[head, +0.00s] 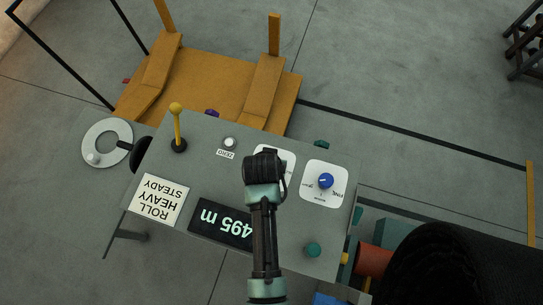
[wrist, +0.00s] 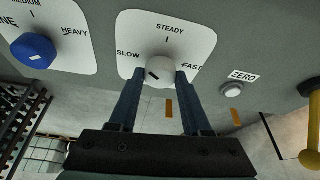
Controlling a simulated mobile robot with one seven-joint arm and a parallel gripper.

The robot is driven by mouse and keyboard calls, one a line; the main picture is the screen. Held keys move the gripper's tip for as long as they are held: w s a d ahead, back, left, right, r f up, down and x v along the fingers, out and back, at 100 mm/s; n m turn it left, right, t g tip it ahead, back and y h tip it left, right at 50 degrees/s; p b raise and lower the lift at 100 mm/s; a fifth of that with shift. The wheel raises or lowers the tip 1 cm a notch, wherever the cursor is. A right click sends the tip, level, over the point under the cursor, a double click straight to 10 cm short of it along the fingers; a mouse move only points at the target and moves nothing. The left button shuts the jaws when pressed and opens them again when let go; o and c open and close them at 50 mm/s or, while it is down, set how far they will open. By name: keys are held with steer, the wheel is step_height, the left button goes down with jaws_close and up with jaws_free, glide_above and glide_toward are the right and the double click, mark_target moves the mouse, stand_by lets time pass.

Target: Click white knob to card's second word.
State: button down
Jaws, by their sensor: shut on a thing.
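The white knob (wrist: 160,68) sits on a white plate marked SLOW at left, STEADY at top and FAST at right in the wrist view. My gripper (wrist: 160,76) is shut on the knob, one finger on each side. A dark mark shows low on the knob's left face; I cannot tell which word it points to. In the head view my gripper (head: 264,160) hides the knob and most of its plate (head: 289,158). The card (head: 160,200) lies on the grey panel, upside down in the picture, with the words ROLL, HEAVY and STEADY.
A blue knob (head: 325,181) on its own plate is beside the white knob's plate. A black roll (head: 470,265) is at lower right.

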steer(key=m+h, duration=0.1)
steer(key=m, duration=0.1)
steer(key=m+g+h, duration=0.1)
steer(key=m, duration=0.2)
steer(key=shift+w+a+m, duration=0.15)
steer(key=shift+m, duration=0.15)
steer(key=m+g+h+b, duration=0.1)
steer(key=m+b, duration=0.1)
steer(key=m, duration=0.2)
steer(key=shift+w+m, duration=0.1)
steer(key=shift+m, duration=0.2)
steer(key=shift+g, duration=0.3)
steer(key=shift+c, duration=1.8)
jaws_free()
steer(key=shift+a+r, duration=0.1)
steer(key=b+v, duration=0.2)
steer(key=v, duration=1)
steer(key=shift+a+r, duration=0.2)
steer(key=shift+r, duration=0.1)
